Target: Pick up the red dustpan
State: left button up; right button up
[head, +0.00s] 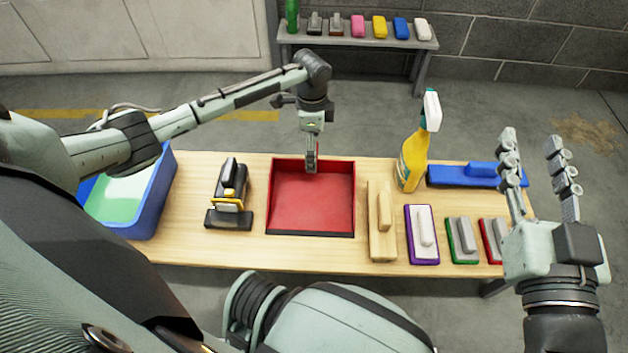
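The red dustpan (310,205) lies flat on the wooden table, its dark lip towards me. My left gripper (311,166) comes down from above at the dustpan's back wall, near the middle. Its fingers show edge-on and overlap the back wall in the head view. I cannot tell whether they are closed on it or just beside it. My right gripper (531,138) is raised over the table's right end, fingers spread wide and empty, pointing away from me.
On the table (285,254) are a blue tub (152,205), a black-and-yellow tool (230,195), a wooden float (381,225), a yellow spray bottle (412,160), a blue pad (465,174) and several small pads (422,235). A shelf (355,43) with more pads stands behind.

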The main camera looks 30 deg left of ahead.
aim_at(312, 187)
pick_arm(q)
notch_tip(312, 187, down, 5)
jog(key=shift+s+d+r+b, duration=0.1)
jog(key=shift+r+b, duration=0.05)
jog(key=shift+b, duration=0.55)
jog(key=shift+f, duration=0.25)
jog(key=c, duration=1.6)
pick_arm(e)
notch_tip(312, 187, up, 6)
jog(key=s+a+t+y, duration=0.1)
jog(key=t+y, duration=0.1)
jog(key=t, duration=0.1)
jog(key=shift+s+r, duration=0.15)
jog(key=shift+s, duration=0.25)
pick_arm(q)
jog(key=shift+r, duration=0.1)
pick_arm(e)
jog(key=shift+a, duration=0.1)
